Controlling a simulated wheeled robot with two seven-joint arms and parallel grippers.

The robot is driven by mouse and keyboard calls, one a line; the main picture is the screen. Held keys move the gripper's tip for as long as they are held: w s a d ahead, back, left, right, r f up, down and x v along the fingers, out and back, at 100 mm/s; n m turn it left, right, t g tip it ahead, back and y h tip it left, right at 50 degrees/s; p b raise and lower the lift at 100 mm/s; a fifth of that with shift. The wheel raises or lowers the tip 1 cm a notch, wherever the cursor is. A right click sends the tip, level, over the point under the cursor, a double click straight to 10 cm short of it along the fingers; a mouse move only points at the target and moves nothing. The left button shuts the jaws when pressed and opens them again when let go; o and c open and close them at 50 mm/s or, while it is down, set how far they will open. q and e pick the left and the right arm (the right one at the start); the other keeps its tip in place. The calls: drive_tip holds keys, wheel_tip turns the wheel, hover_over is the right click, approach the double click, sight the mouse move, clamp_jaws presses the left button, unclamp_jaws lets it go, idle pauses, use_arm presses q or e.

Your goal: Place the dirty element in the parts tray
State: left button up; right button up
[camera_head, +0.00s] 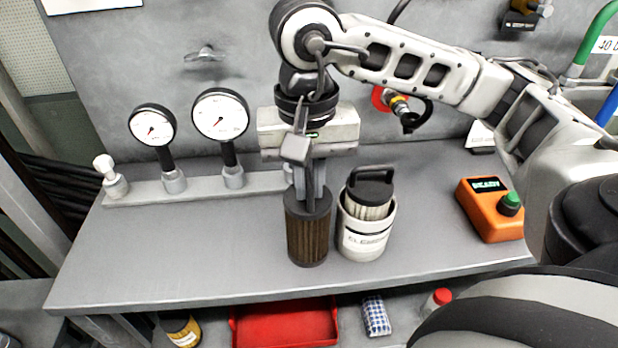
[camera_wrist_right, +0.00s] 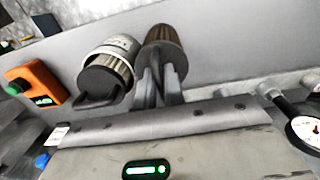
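The dirty element (camera_head: 308,235), a brown pleated cylinder with a dark cap, is upright over the grey bench, left of the white canister. I cannot tell whether its base touches the bench. My right gripper (camera_head: 311,187) points down at its top, with the fingers close together on its handle. In the right wrist view the fingers (camera_wrist_right: 158,88) meet the cap of the dirty element (camera_wrist_right: 165,36); the handle is mostly hidden. The red parts tray (camera_head: 285,328) lies below the bench's front edge, partly cut off. My left gripper is out of view.
A white canister (camera_head: 366,240) holding a pale element with a black handle (camera_head: 372,183) stands close beside. An orange box (camera_head: 488,212) is at right, two gauges (camera_head: 221,115) at left. A bottle (camera_head: 181,330) and a checkered item (camera_head: 375,316) flank the tray. The bench's left front is clear.

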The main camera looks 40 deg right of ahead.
drive_tip(key=shift+o, duration=1.4)
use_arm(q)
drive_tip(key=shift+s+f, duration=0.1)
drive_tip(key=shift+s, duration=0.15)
